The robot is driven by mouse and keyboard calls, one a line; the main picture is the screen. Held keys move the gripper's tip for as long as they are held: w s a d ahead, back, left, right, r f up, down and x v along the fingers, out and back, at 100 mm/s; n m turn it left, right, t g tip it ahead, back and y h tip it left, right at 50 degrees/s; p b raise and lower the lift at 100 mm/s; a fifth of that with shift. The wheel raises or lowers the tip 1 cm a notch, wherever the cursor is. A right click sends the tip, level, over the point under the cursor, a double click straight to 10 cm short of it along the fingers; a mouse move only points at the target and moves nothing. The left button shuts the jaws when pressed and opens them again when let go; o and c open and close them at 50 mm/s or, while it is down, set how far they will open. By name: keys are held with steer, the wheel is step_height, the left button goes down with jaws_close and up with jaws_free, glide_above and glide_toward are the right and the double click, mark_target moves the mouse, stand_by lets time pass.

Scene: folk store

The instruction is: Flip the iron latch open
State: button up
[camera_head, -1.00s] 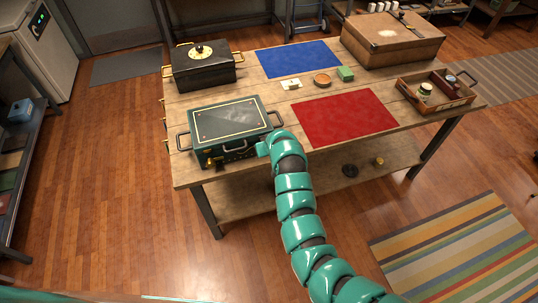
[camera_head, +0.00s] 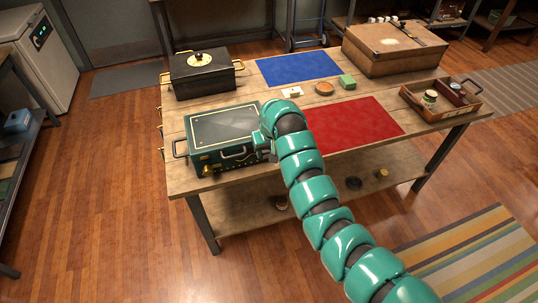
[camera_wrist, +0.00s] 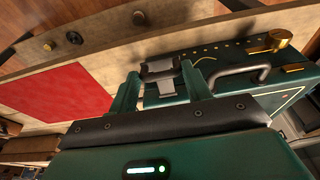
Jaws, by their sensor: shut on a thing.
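A dark green metal box (camera_head: 224,125) with gold trim sits at the front left of the wooden table, its lid down. In the wrist view its front face (camera_wrist: 215,57) carries a brass latch (camera_wrist: 268,42), a grey handle (camera_wrist: 240,78) and a grey iron latch (camera_wrist: 160,68). My gripper (camera_wrist: 160,76) is shut on the iron latch, one green finger on each side of it. In the head view my gripper (camera_head: 265,154) is at the right end of the box's front, and my arm hides the iron latch there.
Behind the box stands a black box (camera_head: 202,75) with gold handles. A red mat (camera_head: 365,126), a blue mat (camera_head: 298,68), a brown case (camera_head: 392,47) and a wooden tray (camera_head: 435,111) lie on the table. Below, the lower shelf (camera_head: 250,222) holds small round things.

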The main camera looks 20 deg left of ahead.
steer(key=shift+w+a+r+g+h+b, duration=0.15)
steer(key=shift+r+g+h+b, duration=0.25)
steer(key=shift+b, duration=0.8)
steer(key=shift+w+a+r+g+h+b, duration=0.15)
steer(key=shift+g+b, duration=0.35)
steer(key=shift+b, duration=0.65)
steer(key=shift+s, duration=0.1)
steer(key=o, duration=0.7)
steer(key=shift+r, duration=0.5)
steer(key=r+b, duration=0.1)
steer(key=r, duration=0.4)
steer(key=r+b, duration=0.1)
steer(key=r, duration=0.5)
steer(key=s+r+b, duration=0.1)
steer(key=r, duration=0.4)
steer(key=shift+d+r+b, duration=0.15)
steer(key=shift+d+b, duration=0.2)
steer(key=shift+b, duration=0.05)
